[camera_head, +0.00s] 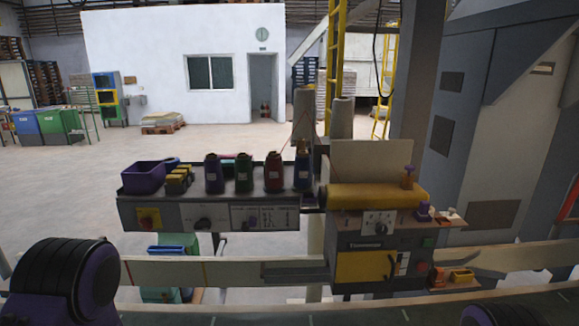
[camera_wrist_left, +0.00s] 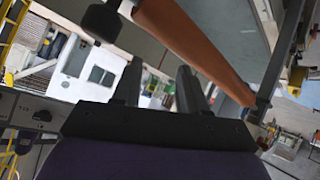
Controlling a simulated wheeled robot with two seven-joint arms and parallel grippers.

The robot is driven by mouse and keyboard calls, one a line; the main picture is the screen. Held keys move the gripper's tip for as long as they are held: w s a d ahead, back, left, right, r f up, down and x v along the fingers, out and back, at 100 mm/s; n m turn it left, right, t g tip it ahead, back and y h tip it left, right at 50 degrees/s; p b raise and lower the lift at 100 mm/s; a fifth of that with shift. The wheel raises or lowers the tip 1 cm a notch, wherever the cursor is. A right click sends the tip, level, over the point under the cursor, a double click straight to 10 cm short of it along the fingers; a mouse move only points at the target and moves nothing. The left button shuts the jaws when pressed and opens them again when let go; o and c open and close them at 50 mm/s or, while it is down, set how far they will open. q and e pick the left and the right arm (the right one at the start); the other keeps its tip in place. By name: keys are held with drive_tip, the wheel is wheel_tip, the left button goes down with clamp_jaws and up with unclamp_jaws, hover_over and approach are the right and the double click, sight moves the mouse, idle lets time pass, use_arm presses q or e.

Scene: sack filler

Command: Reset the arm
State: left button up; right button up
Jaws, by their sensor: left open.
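My left gripper (camera_wrist_left: 160,70) shows in the left wrist view with two dark fingers spread apart. Nothing is between them, and the floor and a far white building show through the gap. In the head view only a rounded black and purple part of my left arm (camera_head: 68,280) shows at the lower left, so that gripper is out of that picture. A small purple part at the bottom right edge seems to be my other arm. My right gripper is in neither view.
A shelf (camera_head: 170,213) carries several thread cones (camera_head: 274,172) and a purple bin (camera_head: 144,177). Right of it stands a machine (camera_head: 375,265) with a yellow roll (camera_head: 370,197). A long rail (camera_head: 200,272) crosses in front. An orange-brown bar (camera_wrist_left: 190,45) slants close beyond the left fingers.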

use_arm(q)
drive_tip(key=s+d+f+m+g+h+b, duration=0.1)
drive_tip(key=s+d+f+g, duration=0.2)
drive_tip(key=s+f, duration=0.45)
drive_tip(key=s+d+f+m+g+b, duration=0.1)
drive_tip(key=s+d+f+g, duration=0.3)
drive_tip(key=s, duration=0.6)
wheel_tip(320, 180, down, 10)
drive_tip(key=a+b, duration=0.1)
drive_tip(key=b, duration=0.7)
drive_tip(key=shift+w+t+b, duration=0.15)
drive_tip(key=shift+t+b, duration=0.15)
drive_tip(key=shift+b, duration=0.05)
drive_tip(key=shift+w+r, duration=0.1)
drive_tip(key=shift+c, duration=0.5)
